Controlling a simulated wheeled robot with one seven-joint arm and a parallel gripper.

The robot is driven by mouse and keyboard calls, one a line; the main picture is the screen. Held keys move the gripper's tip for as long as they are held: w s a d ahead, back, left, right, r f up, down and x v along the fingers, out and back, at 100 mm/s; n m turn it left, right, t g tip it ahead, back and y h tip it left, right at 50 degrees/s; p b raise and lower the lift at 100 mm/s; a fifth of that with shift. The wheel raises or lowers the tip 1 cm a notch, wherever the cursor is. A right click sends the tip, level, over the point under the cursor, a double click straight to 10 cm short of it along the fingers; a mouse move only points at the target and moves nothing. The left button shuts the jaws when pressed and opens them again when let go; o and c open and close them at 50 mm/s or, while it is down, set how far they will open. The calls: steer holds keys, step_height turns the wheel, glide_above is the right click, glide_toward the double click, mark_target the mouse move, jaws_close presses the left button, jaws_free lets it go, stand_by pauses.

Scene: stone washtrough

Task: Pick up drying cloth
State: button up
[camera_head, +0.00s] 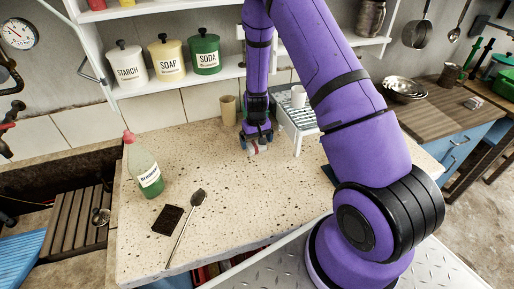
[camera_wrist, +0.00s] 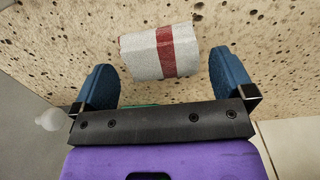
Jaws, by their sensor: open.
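The drying cloth (camera_wrist: 160,51) is a folded light grey piece with a red stripe. In the wrist view it lies on the speckled stone worktop, ahead of and between the two blue fingertips of my gripper (camera_wrist: 160,80). The fingers are apart and nothing is between them. In the head view my gripper (camera_head: 258,145) points down near the back of the worktop, just left of the white rack. A small part of the cloth (camera_head: 254,151) shows under the fingers, mostly hidden by them.
The white rack (camera_head: 297,132) with a cup stands close to the right of my gripper. A beaker (camera_head: 228,108) stands behind it on the left. A green bottle (camera_head: 146,170), a dark pad (camera_head: 168,219) and a spoon (camera_head: 186,226) are at the left. The worktop's front middle is clear.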

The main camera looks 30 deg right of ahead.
steer(key=shift+f, duration=1.2)
steer(key=c, duration=0.9)
steer(key=shift+c, duration=0.2)
steer(key=shift+r, duration=0.1)
steer(key=shift+r, duration=0.35)
steer(key=r, duration=0.3)
steer(key=shift+s+d, duration=0.15)
steer(key=shift+s, duration=0.05)
steer(key=s+d, duration=0.1)
steer(key=s, duration=0.4)
steer(key=s+d, duration=0.2)
steer(key=s, duration=0.3)
steer(key=s+d+r, duration=0.1)
steer(key=s, duration=0.3)
steer(key=shift+s+d+r, duration=0.1)
steer(key=shift+s+d, duration=0.2)
steer(key=shift+s, duration=0.1)
